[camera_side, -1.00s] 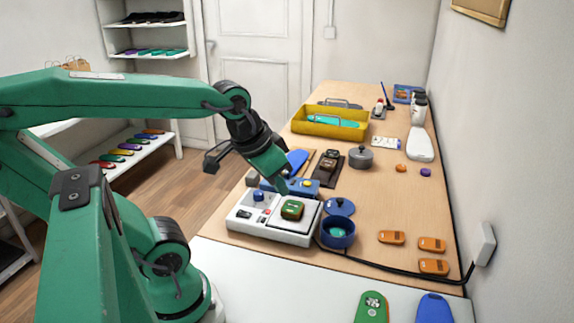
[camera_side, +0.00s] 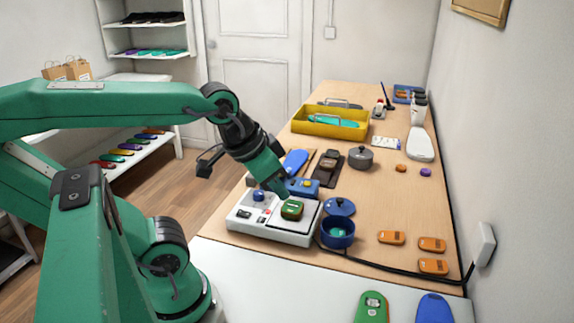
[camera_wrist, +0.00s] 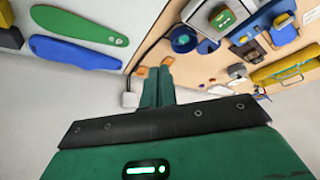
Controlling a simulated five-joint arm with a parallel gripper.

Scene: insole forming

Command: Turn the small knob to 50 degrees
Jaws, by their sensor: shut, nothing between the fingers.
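A white machine (camera_side: 270,234) stands near the front of the wooden table, with a blue knob (camera_side: 258,195) at its back left and a small dark display and red switch on its front. A green device (camera_side: 292,210) with a small screen sits on its pale plate; it also shows in the wrist view (camera_wrist: 222,18). Behind is a blue box (camera_side: 303,187) with a small yellow knob (camera_side: 308,184). I cannot tell which knob is meant. My gripper (camera_side: 284,195) is shut and empty, tilted down above the machine's back edge. Its fingers (camera_wrist: 157,85) lie together in the wrist view.
A blue pot (camera_side: 337,233) and its round lid (camera_side: 339,206) stand right of the machine. A grey lidded pot (camera_side: 361,158), a dark tray (camera_side: 326,172) and a yellow tray (camera_side: 301,122) are farther back. Orange pieces (camera_side: 391,237) lie at front right.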

